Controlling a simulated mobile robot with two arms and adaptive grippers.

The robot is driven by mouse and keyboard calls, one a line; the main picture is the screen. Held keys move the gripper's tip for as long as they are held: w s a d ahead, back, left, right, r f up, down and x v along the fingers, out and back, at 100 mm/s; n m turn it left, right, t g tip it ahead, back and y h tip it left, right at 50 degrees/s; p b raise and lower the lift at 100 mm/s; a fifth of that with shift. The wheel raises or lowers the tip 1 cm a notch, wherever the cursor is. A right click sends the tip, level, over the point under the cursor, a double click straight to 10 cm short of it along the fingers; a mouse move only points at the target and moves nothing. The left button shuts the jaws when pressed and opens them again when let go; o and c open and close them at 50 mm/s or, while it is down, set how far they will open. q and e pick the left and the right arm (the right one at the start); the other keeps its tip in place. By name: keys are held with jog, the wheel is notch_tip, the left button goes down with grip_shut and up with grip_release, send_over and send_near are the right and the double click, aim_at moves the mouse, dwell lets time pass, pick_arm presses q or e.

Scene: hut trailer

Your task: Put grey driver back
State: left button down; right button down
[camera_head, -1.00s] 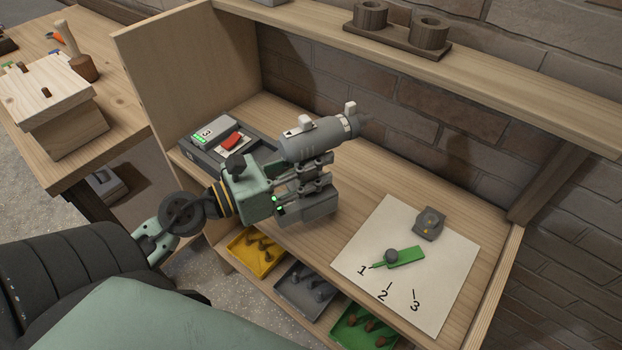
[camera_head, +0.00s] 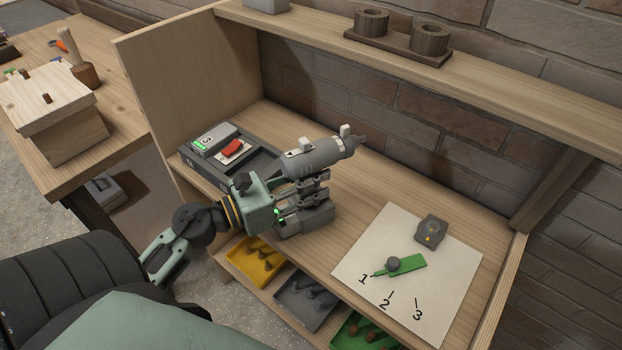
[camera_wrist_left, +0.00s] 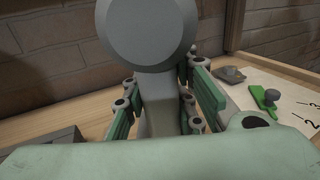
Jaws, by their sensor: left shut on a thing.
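The grey driver (camera_head: 318,158) is held by my left gripper (camera_head: 306,190), which is shut on its handle. The driver stands roughly upright over the wooden workbench, its nose pointing right and its block-like base (camera_head: 306,221) low over the bench top; I cannot tell whether it touches. In the left wrist view the round grey back end of the driver (camera_wrist_left: 150,32) fills the upper middle, with the handle between the green finger links. A dark wooden holder with two round cups (camera_head: 400,53) stands on the shelf above. My right gripper is not in view.
A dark charger tray (camera_head: 193,164) with a block marked 3 sits left of the driver. A white sheet (camera_head: 450,275) with a green tool (camera_head: 407,263) and a grey block (camera_head: 431,230) lies right. Yellow, grey and green bins (camera_head: 303,300) sit below.

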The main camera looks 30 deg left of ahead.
pick_arm(q)
jog(key=c, duration=1.4)
grip_release()
jog(key=shift+c, duration=0.2)
jog(key=shift+r, duration=0.1)
jog(key=b+v, duration=0.4)
jog(key=v, duration=0.8)
jog(key=shift+s, duration=0.1)
